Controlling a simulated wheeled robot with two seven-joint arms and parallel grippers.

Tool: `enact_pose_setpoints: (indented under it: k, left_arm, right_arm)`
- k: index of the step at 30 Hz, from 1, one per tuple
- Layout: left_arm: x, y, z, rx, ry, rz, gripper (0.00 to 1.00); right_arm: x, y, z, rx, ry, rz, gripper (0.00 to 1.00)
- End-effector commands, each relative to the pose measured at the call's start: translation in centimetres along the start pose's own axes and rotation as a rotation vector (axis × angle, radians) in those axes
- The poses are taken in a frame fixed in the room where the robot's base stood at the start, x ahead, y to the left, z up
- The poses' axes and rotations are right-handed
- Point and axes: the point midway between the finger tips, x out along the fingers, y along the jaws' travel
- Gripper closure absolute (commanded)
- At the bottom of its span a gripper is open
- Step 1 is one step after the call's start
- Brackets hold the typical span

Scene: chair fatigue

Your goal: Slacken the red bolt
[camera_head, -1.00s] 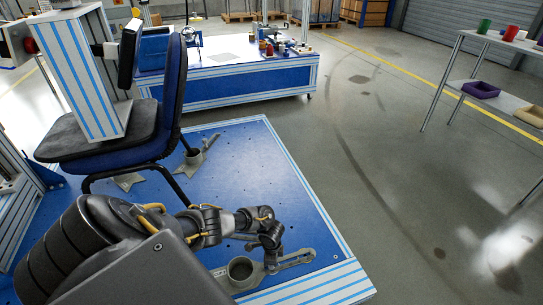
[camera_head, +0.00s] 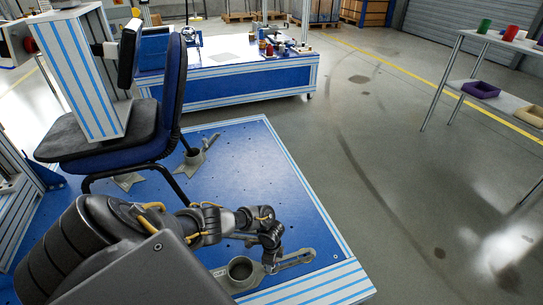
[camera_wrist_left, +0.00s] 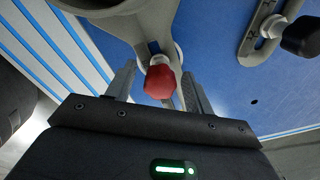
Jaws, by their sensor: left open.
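The red bolt (camera_wrist_left: 160,82) shows in the left wrist view as a red knob on the grey metal clamp (camera_wrist_left: 178,20). My left gripper (camera_wrist_left: 158,85) is open, with one finger on each side of the red knob. I cannot tell whether the fingers touch it. In the head view my left gripper (camera_head: 272,262) is low over the blue platform, beside the grey clamp (camera_head: 241,270). The red knob is hidden there. My right gripper is not in view.
The blue platform (camera_head: 270,180) carries an office chair (camera_head: 110,150) with a striped block on its seat. A second clamp (camera_head: 195,158) stands by the chair. A black knob (camera_wrist_left: 300,36) sits on a slotted arm near the gripper.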

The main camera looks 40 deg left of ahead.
Motion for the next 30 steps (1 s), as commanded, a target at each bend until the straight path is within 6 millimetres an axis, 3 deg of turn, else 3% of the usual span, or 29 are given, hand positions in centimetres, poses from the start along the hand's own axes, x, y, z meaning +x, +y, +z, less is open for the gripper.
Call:
enact_pose_setpoints:
  k: [3,11,19,30]
  left_arm:
    - [0.1,-0.1,-0.1,0.103,0.002,-0.001,0.47]
    - [0.0,0.0,-0.1,0.122,0.001,0.000,0.47]
    - [0.1,-0.1,-0.1,0.431,0.002,-0.002,0.47]
    - [0.1,-0.1,-0.1,0.510,0.001,-0.001,0.47]
  right_arm:
    - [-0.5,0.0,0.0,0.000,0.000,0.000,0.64]
    - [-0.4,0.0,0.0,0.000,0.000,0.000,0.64]
    - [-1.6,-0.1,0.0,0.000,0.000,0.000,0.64]
    - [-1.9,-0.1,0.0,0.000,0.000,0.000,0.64]
